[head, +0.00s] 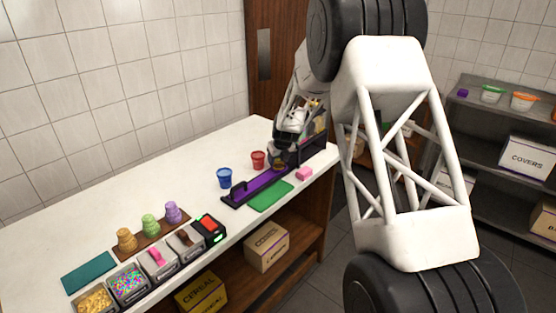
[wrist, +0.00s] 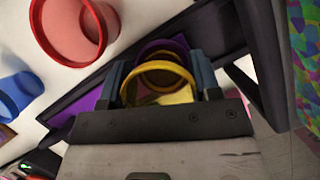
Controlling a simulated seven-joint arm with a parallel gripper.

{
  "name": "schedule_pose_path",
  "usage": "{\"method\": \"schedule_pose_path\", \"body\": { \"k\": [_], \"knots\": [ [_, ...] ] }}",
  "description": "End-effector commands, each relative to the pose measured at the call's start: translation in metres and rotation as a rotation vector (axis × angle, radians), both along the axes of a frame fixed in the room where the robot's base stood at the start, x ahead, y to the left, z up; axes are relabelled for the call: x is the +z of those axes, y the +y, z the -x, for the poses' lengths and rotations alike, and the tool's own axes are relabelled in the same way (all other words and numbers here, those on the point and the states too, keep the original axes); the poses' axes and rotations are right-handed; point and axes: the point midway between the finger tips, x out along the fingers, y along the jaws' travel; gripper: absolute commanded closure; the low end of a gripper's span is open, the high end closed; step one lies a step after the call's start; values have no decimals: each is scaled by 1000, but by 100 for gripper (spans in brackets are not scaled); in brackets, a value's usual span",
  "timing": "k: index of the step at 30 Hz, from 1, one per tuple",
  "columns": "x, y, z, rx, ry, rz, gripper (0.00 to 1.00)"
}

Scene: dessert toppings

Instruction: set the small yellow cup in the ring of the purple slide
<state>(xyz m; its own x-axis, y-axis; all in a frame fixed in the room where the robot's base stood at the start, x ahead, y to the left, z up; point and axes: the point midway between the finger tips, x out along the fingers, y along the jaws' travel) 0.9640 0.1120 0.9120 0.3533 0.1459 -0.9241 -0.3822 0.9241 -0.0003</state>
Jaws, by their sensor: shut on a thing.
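My gripper (wrist: 160,80) is shut on the small yellow cup (wrist: 158,67), whose open rim shows between the two blue-grey fingers in the wrist view. A purple ring (wrist: 166,44) shows just beyond the cup and partly behind it; I cannot tell whether the cup sits inside it. The purple slide (head: 262,185) lies in a dark frame on the white counter in the head view. My gripper (head: 279,152) is low over the slide's far right end there, and hides most of the cup and ring.
A red cup (head: 258,160) and a blue cup (head: 224,178) stand beside the slide. Topping bins (head: 128,284) and stacked cups (head: 150,225) stand to the left. The counter behind the blue cup is clear.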

Motion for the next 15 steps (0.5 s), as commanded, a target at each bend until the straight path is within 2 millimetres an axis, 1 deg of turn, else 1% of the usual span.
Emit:
{"method": "schedule_pose_path", "body": {
  "k": [2, 15],
  "knots": [
    [-3, 0, 0, 0, 0, 0, 68],
    [-7, 0, 0, 0, 0, 0, 68]
  ]
}}
